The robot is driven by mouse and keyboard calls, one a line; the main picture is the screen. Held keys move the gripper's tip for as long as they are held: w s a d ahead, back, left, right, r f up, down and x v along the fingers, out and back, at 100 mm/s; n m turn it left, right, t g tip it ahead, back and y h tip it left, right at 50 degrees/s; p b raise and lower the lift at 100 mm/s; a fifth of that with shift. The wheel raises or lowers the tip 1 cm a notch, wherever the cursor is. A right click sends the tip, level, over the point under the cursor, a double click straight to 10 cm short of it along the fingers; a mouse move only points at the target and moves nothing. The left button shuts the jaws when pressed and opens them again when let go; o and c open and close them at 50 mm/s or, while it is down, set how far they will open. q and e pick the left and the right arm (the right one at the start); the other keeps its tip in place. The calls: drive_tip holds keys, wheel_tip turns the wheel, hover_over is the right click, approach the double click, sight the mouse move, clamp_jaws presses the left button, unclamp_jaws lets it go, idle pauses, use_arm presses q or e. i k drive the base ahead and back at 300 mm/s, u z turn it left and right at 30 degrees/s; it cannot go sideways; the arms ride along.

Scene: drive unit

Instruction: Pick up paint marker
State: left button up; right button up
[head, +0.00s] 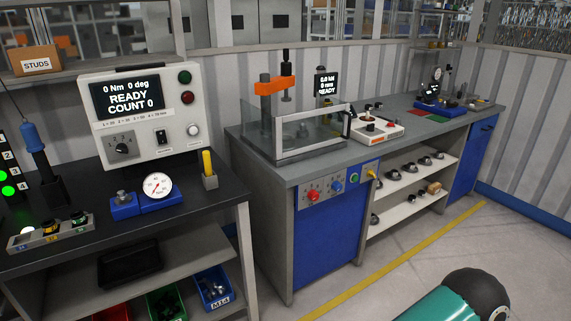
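A yellow marker (207,162), which looks like the paint marker, stands upright in a small grey holder (210,181). The holder is at the right end of the dark left bench top (95,216), near its edge. The marker's lower part is hidden inside the holder. Neither of my grippers shows in the head view.
Left of the marker are a dial gauge on a blue base (157,187) and a READY control box (143,112). A blue-handled tool (36,150) stands further left. A grey bench with a clear-guarded press (310,135) is to the right. Open floor (400,262) lies in front.

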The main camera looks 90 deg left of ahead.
sight(206, 155)
drive_tip(key=z, duration=0.7)
drive_tip(key=i, duration=0.2)
drive_tip(key=u, duration=2.25)
drive_tip(key=i, duration=0.15)
drive_tip(key=u, duration=1.7)
drive_tip(key=k, duration=0.45)
drive_tip(key=u, duration=0.4)
drive_tip(key=i, duration=1.4)
drive_tip(key=z, duration=0.4)
